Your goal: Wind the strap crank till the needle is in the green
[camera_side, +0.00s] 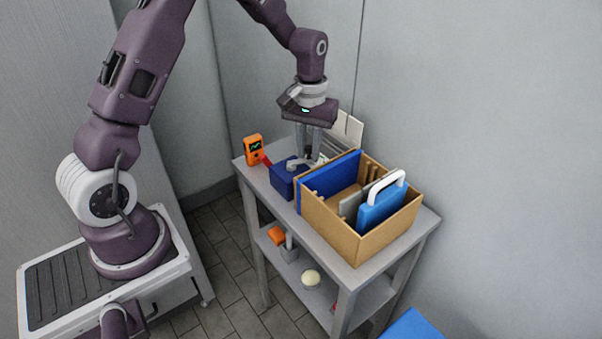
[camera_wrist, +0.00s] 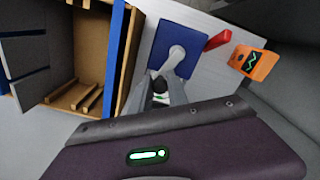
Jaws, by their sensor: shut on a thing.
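The blue crank box (camera_side: 283,181) stands on the table's top shelf, left of the crate. It also shows in the wrist view (camera_wrist: 164,37). A grey crank arm (camera_wrist: 175,58) runs from its top toward my gripper, ending at a dark knob (camera_wrist: 158,86). My gripper (camera_side: 308,160) points down beside the box, its fingers (camera_wrist: 161,94) shut on the crank's knob end. The red strap (camera_wrist: 218,40) comes out of the box's far side from the crank. Small green and white marks show between my fingers; I cannot make out a needle.
An orange meter (camera_side: 253,149) with a dark screen and green trace stands at the shelf's left corner. A white card (camera_side: 347,130) leans by the wall behind my gripper.

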